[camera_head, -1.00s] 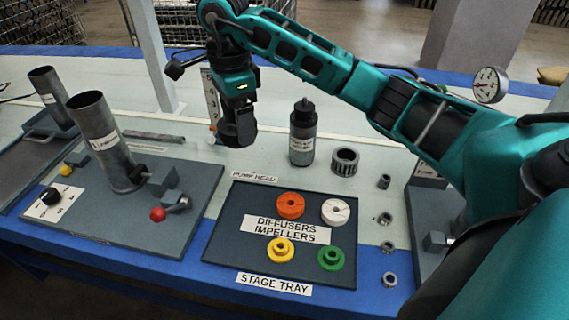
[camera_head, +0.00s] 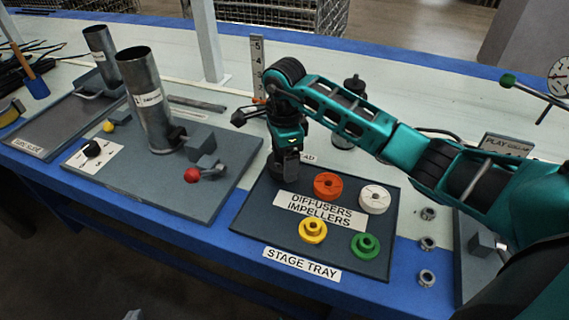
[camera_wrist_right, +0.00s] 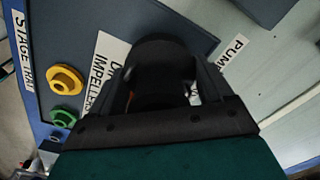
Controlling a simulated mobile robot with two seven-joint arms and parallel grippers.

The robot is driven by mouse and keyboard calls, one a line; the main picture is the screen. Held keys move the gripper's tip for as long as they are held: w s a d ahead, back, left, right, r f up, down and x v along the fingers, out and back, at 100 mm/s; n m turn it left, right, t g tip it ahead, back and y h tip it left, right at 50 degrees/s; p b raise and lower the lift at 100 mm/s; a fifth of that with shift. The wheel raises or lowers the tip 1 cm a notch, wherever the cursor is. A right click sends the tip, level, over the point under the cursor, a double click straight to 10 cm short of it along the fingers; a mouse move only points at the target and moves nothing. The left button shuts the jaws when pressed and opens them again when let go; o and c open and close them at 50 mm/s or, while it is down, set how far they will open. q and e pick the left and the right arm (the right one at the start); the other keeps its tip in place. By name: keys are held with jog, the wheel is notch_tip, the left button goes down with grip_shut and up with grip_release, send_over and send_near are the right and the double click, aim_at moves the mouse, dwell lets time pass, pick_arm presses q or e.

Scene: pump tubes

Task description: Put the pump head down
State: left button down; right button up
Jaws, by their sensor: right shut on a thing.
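My right gripper (camera_head: 287,148) is shut on a dark, rounded thing, which I take to be the pump head (camera_head: 291,170). It points down over the back left part of the dark stage tray (camera_head: 252,221). In the right wrist view the pump head (camera_wrist_right: 160,62) sits between the fingers and hides part of the diffusers label. I cannot tell whether its underside touches the tray. The pump head label (camera_head: 309,158) is mostly hidden behind the gripper; part of it shows in the right wrist view (camera_wrist_right: 232,50). My left gripper is not in view.
The tray holds orange (camera_head: 327,185), white (camera_head: 375,198), yellow (camera_head: 312,230) and green (camera_head: 365,245) wheels. Left of it a steel tube (camera_head: 147,105) stands on a grey plate (camera_head: 200,200) with a red knob (camera_head: 192,175). Metal nuts (camera_head: 427,243) lie to the right.

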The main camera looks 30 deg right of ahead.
jog(key=shift+f, duration=0.75)
jog(key=shift+f, duration=0.1)
jog(key=o, duration=1.1)
jog(key=shift+f, duration=0.1)
